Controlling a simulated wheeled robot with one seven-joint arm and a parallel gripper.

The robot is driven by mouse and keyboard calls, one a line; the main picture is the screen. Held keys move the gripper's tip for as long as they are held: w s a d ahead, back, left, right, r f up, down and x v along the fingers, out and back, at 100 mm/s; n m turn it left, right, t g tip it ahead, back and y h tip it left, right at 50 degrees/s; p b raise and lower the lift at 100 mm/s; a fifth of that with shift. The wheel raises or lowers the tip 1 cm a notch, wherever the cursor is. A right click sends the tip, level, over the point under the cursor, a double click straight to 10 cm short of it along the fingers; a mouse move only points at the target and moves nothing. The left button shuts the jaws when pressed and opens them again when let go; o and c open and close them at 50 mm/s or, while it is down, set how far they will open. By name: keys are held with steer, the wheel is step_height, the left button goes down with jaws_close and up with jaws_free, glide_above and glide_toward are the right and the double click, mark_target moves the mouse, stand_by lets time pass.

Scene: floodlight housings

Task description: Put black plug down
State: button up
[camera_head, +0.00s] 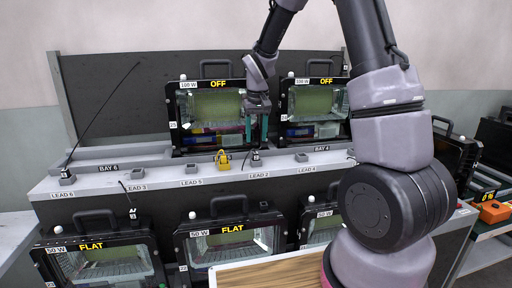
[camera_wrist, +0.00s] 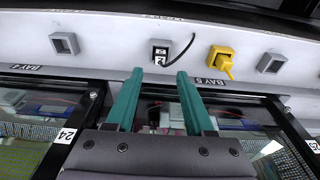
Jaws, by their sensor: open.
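The black plug (camera_head: 256,158), with a black cable, sits upright on the light grey ledge just behind the LEAD 2 label. In the head view my gripper (camera_head: 257,128) hangs above the plug. Whether the plug is fully seated in a socket cannot be told.
A yellow plug (camera_head: 222,160) sits beside the black plug. Empty-looking grey sockets (camera_wrist: 63,43) line the ledge (camera_head: 330,167). Floodlight housings (camera_head: 210,110) marked OFF stand behind it; more, marked FLAT (camera_head: 230,240), stand below. A wooden surface (camera_head: 270,275) is in front.

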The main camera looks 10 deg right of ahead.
steer(key=s+d+r+m+t+y, duration=0.1)
steer(key=s+d+r, duration=0.1)
steer(key=s+r, duration=0.5)
steer(key=s+d+r+m+t, duration=0.15)
steer(key=s+r, duration=0.35)
steer(key=r, duration=0.5)
steer(key=s+d+r+m+t+y, duration=0.1)
steer(key=s+d+r+t, duration=0.1)
steer(key=s, duration=1.2)
steer(key=shift+d+r+m+t, duration=0.15)
steer(key=shift+r+m+t, duration=0.25)
steer(key=shift+r, duration=0.2)
